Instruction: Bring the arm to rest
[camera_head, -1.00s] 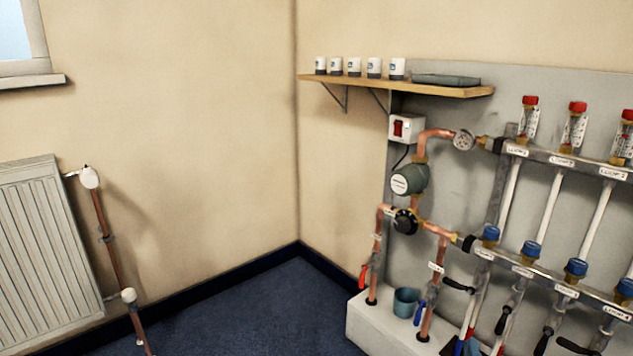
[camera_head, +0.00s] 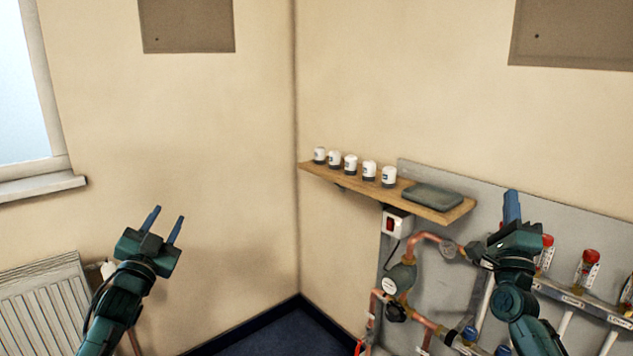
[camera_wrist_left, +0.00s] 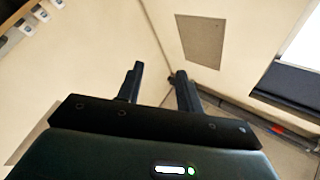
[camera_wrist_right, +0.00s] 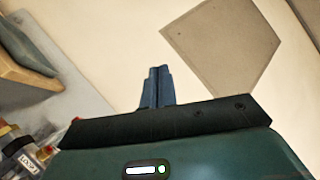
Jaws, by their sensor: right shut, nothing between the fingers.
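My left gripper (camera_head: 163,226) is raised in front of the bare wall on the left, above the radiator. Its two fingers stand apart with nothing between them, and the left wrist view shows the same open fingers (camera_wrist_left: 158,88). My right gripper (camera_head: 511,207) is raised in front of the manifold board, to the right of the shelf. Its fingers are pressed together and empty, and the right wrist view shows them closed (camera_wrist_right: 157,87). My right arm hides part of the upper manifold bar.
A wooden shelf (camera_head: 330,182) holds several white-and-black caps and a grey-green tray (camera_head: 432,196). A radiator (camera_head: 45,305) and window stand left. The corner between the arms is free.

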